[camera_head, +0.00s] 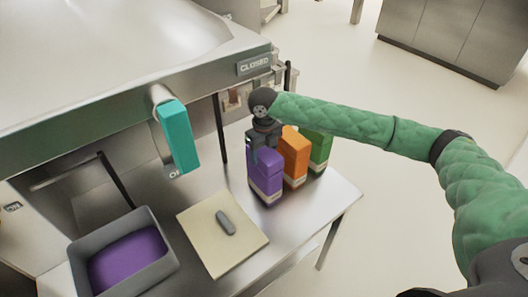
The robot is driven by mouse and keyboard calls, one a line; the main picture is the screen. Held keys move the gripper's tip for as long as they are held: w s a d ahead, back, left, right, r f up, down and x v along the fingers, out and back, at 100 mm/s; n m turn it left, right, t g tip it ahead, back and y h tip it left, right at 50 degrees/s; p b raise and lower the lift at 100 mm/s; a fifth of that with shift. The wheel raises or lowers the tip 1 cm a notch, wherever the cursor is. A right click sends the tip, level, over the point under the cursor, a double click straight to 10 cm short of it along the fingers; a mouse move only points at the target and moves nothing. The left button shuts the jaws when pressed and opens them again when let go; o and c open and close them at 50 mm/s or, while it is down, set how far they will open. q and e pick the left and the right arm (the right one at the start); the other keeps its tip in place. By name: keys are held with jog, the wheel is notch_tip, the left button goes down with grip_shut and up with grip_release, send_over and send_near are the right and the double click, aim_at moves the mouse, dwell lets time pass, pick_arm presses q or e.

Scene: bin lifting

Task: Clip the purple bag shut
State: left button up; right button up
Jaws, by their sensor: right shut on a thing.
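The purple bag (266,184) stands upright near the right end of the steel counter, with a pale label near its bottom. My right gripper (260,152) points down at the top of the purple bag, with its dark fingers shut on the upper part. The fingertips are partly hidden, and I cannot make out a separate clip between them. A small grey oblong object (226,222) lies on a cream board (199,231); I cannot tell whether it is a clip. My left gripper is not in view.
An orange bag (295,155) and a green bag (321,147) stand close to the right of the purple bag. A grey bin (160,240) with purple contents is at lower left. A machine with a teal handle (179,137) overhangs the counter.

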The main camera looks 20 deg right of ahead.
jog(key=shift+p, duration=0.35)
dwell(0.5)
jog(key=o, duration=1.5)
jog(key=shift+r+p, duration=2.9)
jog(key=shift+r, duration=0.6)
jog(key=shift+c, duration=0.3)
grip_shut()
